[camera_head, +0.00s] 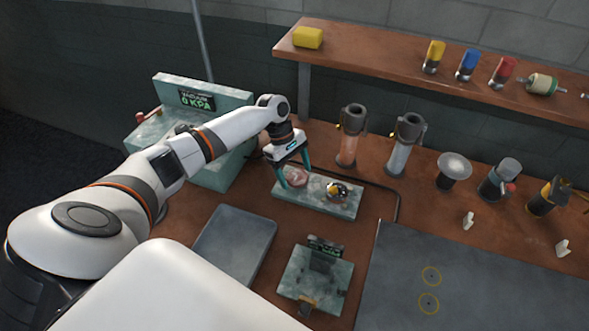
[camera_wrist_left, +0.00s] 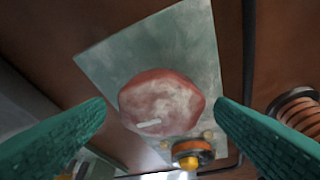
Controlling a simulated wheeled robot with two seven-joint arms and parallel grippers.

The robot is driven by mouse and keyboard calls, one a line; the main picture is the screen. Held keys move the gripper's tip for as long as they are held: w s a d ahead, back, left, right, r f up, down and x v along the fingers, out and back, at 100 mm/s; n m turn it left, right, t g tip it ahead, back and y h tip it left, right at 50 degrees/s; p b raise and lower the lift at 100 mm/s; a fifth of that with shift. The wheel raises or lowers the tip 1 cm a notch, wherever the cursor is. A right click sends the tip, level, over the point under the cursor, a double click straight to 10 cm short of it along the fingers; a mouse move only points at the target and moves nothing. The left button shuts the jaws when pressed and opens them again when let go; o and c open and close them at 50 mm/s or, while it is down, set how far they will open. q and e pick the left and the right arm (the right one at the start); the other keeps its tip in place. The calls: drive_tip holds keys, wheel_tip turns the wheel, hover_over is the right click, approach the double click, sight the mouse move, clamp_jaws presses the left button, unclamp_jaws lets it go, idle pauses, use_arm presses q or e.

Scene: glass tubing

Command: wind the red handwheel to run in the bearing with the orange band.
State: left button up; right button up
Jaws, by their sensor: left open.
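The faded red handwheel (camera_head: 298,177) lies flat on the left part of a pale green plate (camera_head: 318,207) on the bench. In the left wrist view the handwheel (camera_wrist_left: 162,92) is round, with a small pale bar near its lower edge. The bearing with the orange band (camera_head: 340,190) sits on the same plate, right of the wheel; it also shows in the left wrist view (camera_wrist_left: 193,150). My left gripper (camera_head: 296,178) is open over the handwheel, its teal fingers on either side with gaps to the rim. My right gripper is not in view.
A green box with a "0 KPA" display (camera_head: 197,102) stands behind my left arm. Two upright tubes (camera_head: 349,135) stand behind the plate. A grey tray (camera_head: 235,240) and a small green stand (camera_head: 315,277) are in front. A dark mat (camera_head: 490,290) lies right.

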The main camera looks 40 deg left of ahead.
use_arm(q)
drive_tip(key=c, duration=1)
drive_tip(key=shift+m, duration=0.3)
